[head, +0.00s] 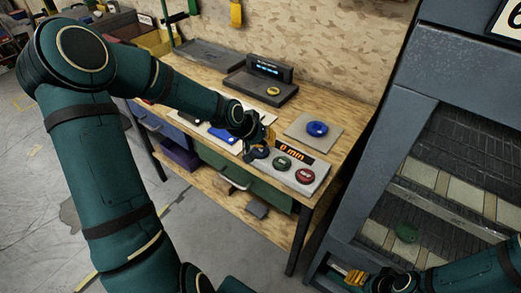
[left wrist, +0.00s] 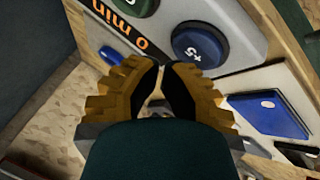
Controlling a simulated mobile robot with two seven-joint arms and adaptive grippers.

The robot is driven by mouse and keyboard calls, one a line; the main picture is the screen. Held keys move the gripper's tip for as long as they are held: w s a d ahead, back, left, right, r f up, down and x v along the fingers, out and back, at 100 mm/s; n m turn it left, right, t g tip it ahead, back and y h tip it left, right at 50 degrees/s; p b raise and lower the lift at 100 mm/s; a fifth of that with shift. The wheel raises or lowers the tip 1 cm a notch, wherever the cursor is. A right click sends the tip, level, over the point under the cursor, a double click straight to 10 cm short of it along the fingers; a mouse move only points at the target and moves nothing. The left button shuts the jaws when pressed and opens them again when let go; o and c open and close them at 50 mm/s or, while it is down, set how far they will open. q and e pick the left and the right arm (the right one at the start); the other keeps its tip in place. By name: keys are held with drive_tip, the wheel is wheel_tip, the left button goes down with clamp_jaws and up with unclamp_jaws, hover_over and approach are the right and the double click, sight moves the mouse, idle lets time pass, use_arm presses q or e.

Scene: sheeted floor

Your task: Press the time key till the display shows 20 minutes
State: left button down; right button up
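A light grey key panel (head: 318,184) lies on the workbench. Its black display (head: 290,152) shows "0 min" in orange; the display also appears in the left wrist view (left wrist: 138,42). Beside it sit a dark blue key (head: 260,152), a green key (head: 282,163) and a red key (head: 305,176). In the left wrist view the blue key reads "+5" (left wrist: 200,45). My left gripper (head: 268,142) is over the panel by the blue key, its yellow fingers drawn together and empty; contact is not clear. My right gripper (head: 352,277) is low at the right; its fingertips are unclear.
A round blue button (head: 317,129) on a grey plate is behind the panel. A dark device with a lit screen (head: 265,70) and a tray (head: 207,54) stand farther back. A large grey rack (head: 385,130) rises at the right. A green drawer (head: 235,175) is below the benchtop.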

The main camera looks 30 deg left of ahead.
sight(265, 150)
use_arm(q)
drive_tip(key=shift+f, duration=0.35)
drive_tip(key=shift+f, duration=0.4)
idle(0.6)
drive_tip(key=shift+r, duration=0.1)
drive_tip(key=shift+r+p, duration=0.75)
drive_tip(key=shift+p, duration=0.05)
wheel_tip(265, 150, up, 5)
drive_tip(key=p, duration=0.4)
drive_tip(key=shift+p, duration=0.4)
idle(0.5)
